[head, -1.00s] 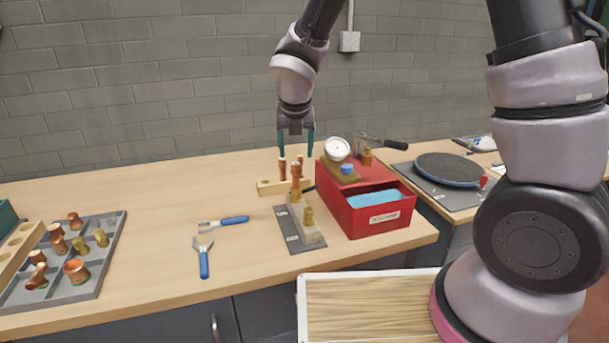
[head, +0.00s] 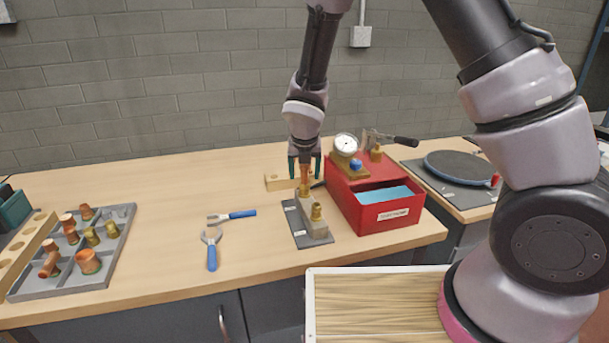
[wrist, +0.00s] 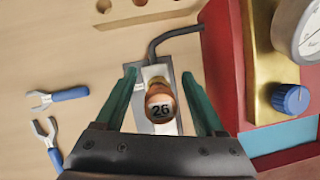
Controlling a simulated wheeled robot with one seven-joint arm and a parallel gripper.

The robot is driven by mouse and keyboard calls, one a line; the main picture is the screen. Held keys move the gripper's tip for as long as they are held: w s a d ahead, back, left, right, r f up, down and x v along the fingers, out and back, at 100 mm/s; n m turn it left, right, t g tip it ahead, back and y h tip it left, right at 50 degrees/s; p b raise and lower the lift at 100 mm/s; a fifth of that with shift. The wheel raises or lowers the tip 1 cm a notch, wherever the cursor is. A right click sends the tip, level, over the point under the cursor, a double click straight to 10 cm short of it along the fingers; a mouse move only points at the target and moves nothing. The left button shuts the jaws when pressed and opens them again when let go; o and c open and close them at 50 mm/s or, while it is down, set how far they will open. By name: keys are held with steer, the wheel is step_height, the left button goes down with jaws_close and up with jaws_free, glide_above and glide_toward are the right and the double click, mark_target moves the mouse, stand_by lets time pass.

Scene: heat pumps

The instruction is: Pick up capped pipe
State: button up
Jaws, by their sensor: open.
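The capped pipe (head: 304,178) is a copper upright piece in a pale fixture block (head: 316,228) on a dark grey plate (head: 296,224). In the wrist view its round copper cap (wrist: 160,108) faces me and bears the number 26. My gripper (head: 304,172) is open and points down over the pipe. Its green fingers (wrist: 159,76) lie on either side of the cap in the wrist view, with gaps visible on both sides. My wrist hides part of the pipe's top in the head view. A short brass fitting (head: 316,211) stands on the front of the same block.
A red box (head: 376,214) with a gauge (head: 346,146) on top stands close on the right. A wooden holed rack (head: 278,182) lies behind. Blue-handled tools (head: 212,256) and a grey tray (head: 75,275) of copper fittings lie left. The bench between is clear.

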steer(key=shift+c, duration=0.3)
jaws_close()
step_height(320, 180, up, 10)
steer(key=shift+r, duration=0.1)
stand_by(0.4)
